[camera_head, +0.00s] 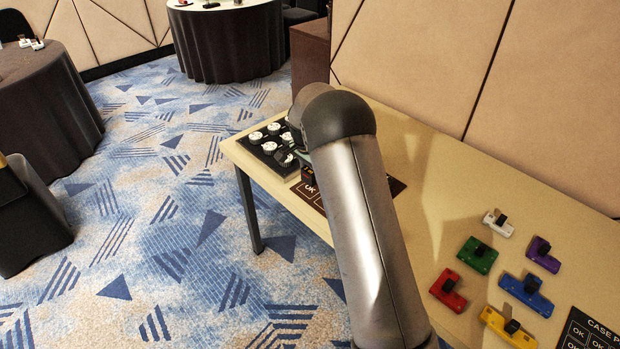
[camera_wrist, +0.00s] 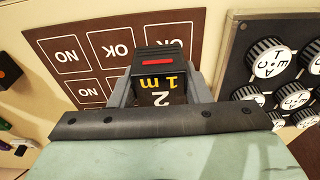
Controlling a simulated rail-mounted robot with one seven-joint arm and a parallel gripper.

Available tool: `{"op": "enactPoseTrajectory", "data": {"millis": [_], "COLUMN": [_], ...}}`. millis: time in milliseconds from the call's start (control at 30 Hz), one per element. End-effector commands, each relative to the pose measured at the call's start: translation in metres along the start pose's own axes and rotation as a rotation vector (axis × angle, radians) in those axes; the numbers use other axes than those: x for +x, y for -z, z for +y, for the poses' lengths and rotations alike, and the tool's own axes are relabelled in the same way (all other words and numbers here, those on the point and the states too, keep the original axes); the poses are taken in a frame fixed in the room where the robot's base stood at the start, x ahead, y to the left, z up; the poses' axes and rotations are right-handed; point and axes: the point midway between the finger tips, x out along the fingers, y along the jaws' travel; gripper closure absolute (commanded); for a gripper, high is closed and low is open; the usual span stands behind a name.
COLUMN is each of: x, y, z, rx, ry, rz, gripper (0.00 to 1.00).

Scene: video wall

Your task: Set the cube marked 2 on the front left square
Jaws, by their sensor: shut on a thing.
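The cube (camera_wrist: 160,62) is dark, with a red bar on one face and yellow "1 m" and white "2" lettering on another. My gripper (camera_wrist: 157,88) is shut on it, one finger on each side. The cube is over the brown mat (camera_wrist: 91,22) of white-outlined squares with OK-like lettering. Whether it touches the mat I cannot tell. In the head view, my gripper (camera_head: 298,158) is largely hidden by my arm, and the mat (camera_head: 396,187) shows on both sides of the arm.
A black panel (camera_head: 254,147) with several white-topped knobs lies beside the mat at the table's far end. Coloured blocks with black knobs, such as a green one (camera_head: 470,258), lie on the beige table (camera_head: 440,190) at right. A wall stands behind.

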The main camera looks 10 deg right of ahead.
Motion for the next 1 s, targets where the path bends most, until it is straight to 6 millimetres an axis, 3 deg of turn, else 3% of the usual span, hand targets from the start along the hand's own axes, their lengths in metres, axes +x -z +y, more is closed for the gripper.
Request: {"op": "enactPoseTrajectory", "data": {"millis": [267,500,867,900,967,1000], "x": [0.019,0.048,0.054,0.054,0.053,0.053], "y": [0.005,0.0,-0.001,-0.001,-0.001,-0.001], "z": [-0.013,-0.014,-0.014,-0.014,-0.014,-0.014], "rx": [0.0,-0.002,-0.001,-0.001,-0.001,-0.001], "ry": [0.0,-0.001,0.0,0.001,0.0,0.0], "rz": [0.0,0.0,0.001,0.001,0.001,0.001], "gripper": [0.8,0.8,0.8,0.51,0.35,0.35]}}
